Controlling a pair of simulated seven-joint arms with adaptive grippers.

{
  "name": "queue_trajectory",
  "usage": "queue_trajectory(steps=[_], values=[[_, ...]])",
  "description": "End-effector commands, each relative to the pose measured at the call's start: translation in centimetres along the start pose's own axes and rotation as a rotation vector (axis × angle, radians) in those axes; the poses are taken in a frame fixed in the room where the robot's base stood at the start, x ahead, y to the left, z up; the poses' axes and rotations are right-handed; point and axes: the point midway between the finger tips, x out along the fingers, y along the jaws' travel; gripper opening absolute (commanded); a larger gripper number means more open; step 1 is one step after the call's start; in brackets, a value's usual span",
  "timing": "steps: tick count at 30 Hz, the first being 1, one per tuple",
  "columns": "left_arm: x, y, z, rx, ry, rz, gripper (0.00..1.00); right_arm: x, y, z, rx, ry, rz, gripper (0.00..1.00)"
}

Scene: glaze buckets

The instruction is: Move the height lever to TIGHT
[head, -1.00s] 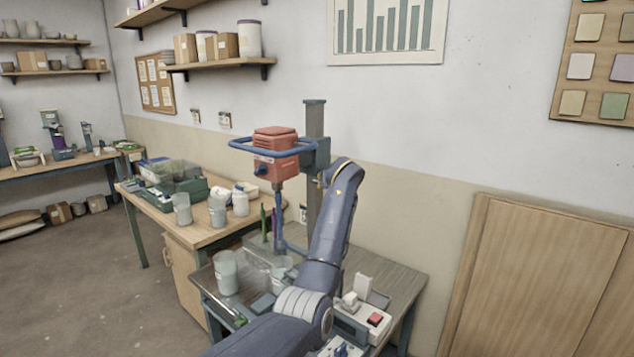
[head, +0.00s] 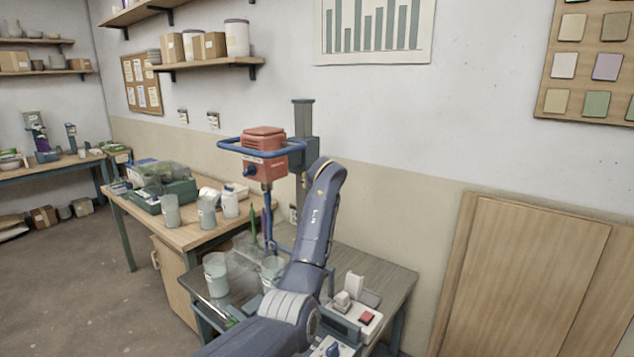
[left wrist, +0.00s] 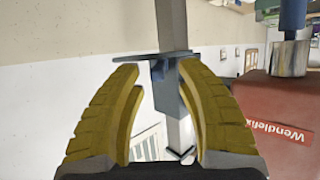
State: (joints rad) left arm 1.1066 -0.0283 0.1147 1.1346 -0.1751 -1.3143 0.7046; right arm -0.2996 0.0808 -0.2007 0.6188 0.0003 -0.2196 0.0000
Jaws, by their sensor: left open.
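The red mixer head (head: 265,154) with its blue ring handle (head: 236,149) hangs on a grey upright column (head: 304,118). A dark clamp block (head: 300,152) joins them. In the left wrist view the red housing (left wrist: 285,125) is at the right and the column (left wrist: 172,25) runs down the middle. My left gripper (left wrist: 158,68) is open, its yellow fingers on either side of a small dark blue-grey part (left wrist: 167,84) at the column, perhaps the height lever. I cannot tell whether they touch it. In the head view my arm hides the gripper. No TIGHT marking is legible.
A clear beaker (head: 271,270) stands under the mixer shaft, with a glaze bucket (head: 216,274) to its left. A box with a red button (head: 367,317) sits right of my arm. A wooden bench (head: 195,236) with jars is behind left. Wooden panels (head: 535,270) lean at the right.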

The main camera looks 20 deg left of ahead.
Motion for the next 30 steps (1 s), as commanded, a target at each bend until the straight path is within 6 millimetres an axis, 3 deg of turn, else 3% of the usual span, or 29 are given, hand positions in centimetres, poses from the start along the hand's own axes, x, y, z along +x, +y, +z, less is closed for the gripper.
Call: queue_trajectory(steps=[8, 21, 30], values=[[-1.8, 0.2, 0.0, 0.000, 0.001, 0.003, 0.36, 0.0, 0.0, -0.1, 0.000, 0.001, 0.000, 0.00], [-8.5, 0.1, 0.0, -0.003, 0.001, 0.002, 0.36, 0.0, -0.1, 0.0, 0.000, 0.001, 0.000, 0.00], [-11.4, 0.0, 0.0, -0.001, 0.000, 0.001, 0.36, 0.0, -0.1, 0.0, 0.000, 0.001, 0.000, 0.00]])
